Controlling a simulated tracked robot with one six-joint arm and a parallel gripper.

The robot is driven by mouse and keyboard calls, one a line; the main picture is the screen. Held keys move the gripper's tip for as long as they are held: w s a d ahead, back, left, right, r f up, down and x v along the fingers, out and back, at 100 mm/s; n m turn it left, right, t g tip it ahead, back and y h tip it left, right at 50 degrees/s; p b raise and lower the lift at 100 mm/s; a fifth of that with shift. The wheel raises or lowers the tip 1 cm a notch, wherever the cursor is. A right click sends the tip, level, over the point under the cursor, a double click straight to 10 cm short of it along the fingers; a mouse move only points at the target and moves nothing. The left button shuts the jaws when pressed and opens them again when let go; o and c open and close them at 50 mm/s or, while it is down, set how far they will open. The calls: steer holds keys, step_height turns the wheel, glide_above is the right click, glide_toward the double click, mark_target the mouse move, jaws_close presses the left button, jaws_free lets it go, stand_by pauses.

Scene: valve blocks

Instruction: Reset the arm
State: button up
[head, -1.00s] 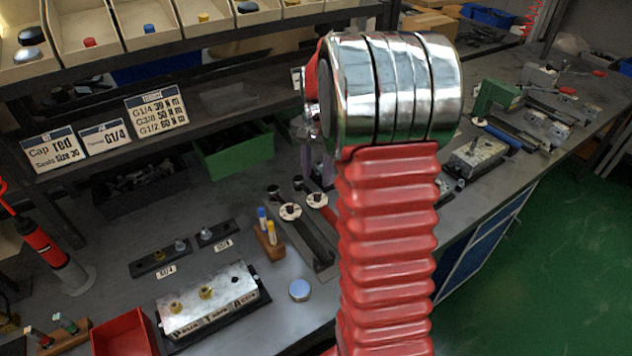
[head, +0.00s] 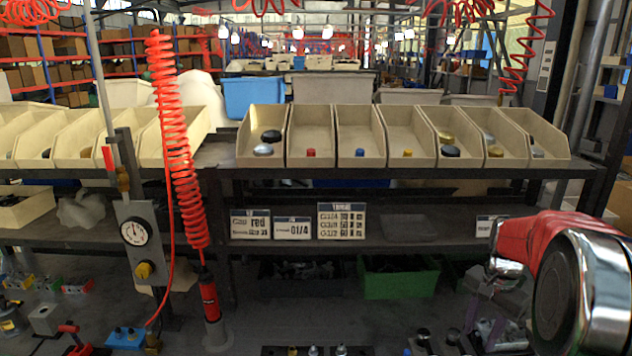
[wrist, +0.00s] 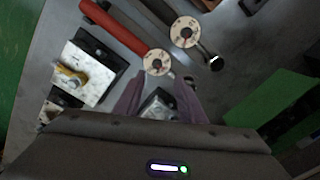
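My arm's red and chrome wrist part fills the lower right of the head view. My gripper (head: 497,297) hangs at its left, with purple fingers partly hidden behind the arm. In the wrist view my gripper (wrist: 157,80) shows two purple fingers spread apart, pointing at the bench. A grey metal block (wrist: 158,106) shows in the gap between them. It looks to lie beyond the fingers on the bench, and I see no contact.
A red-handled tool (wrist: 118,28) with a round white tag (wrist: 157,62) lies near the fingertips. A metal valve block (wrist: 86,72) is at left, a green bin (wrist: 268,110) at right. In the head view, a shelf of beige bins (head: 361,136) and a gauge post (head: 138,240) stand ahead.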

steer(key=shift+s+a+f+n, duration=0.35)
steer(key=shift+s+f, duration=0.1)
steer(key=shift+s, duration=0.15)
steer(key=shift+s+a+f+n, duration=0.2)
steer(key=shift+s+f+n, duration=0.2)
steer(key=shift+s, duration=0.15)
steer(key=s+a+r+n+t, duration=0.2)
steer(key=s+a+r+n, duration=0.3)
steer(key=s+a, duration=0.4)
steer(key=s+a+r+n+t, duration=0.3)
steer(key=s+a+r+n, duration=0.2)
steer(key=a, duration=0.9)
steer(key=shift+s+a+r+n, duration=0.35)
steer(key=shift+s+r, duration=1.05)
steer(key=shift+s, duration=0.85)
steer(key=shift+d, duration=0.1)
